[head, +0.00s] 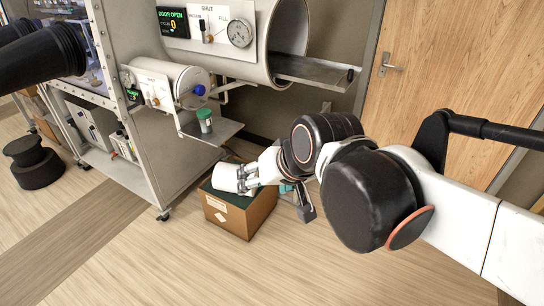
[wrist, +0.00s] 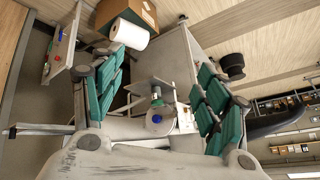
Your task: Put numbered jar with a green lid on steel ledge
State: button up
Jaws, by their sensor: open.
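The jar with a green lid (head: 205,121) stands upright on a small steel ledge (head: 226,131) below the small port of the cabinet. I cannot read a number on it. In the wrist view the jar (wrist: 157,92) appears upside down, between my fingers in the picture but farther off. My gripper (head: 258,177) is low and to the right of the jar, close to a white roll in the head view. In the wrist view my gripper (wrist: 162,72) has its teal-padded fingers spread wide, with nothing held between them.
A cardboard box (head: 240,215) with the white roll (head: 229,177) on top stands on the floor below the ledge. A blue knob (head: 200,90) sticks out above the jar. The large port's tray (head: 312,72) juts out higher up.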

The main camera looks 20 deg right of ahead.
jog(key=s+n, duration=0.1)
jog(key=s+d+f, duration=0.1)
jog(key=s, duration=0.1)
jog(key=s+d+f+n+h, duration=0.1)
jog(key=s, duration=0.1)
jog(key=shift+n, duration=0.3)
dwell(0.9)
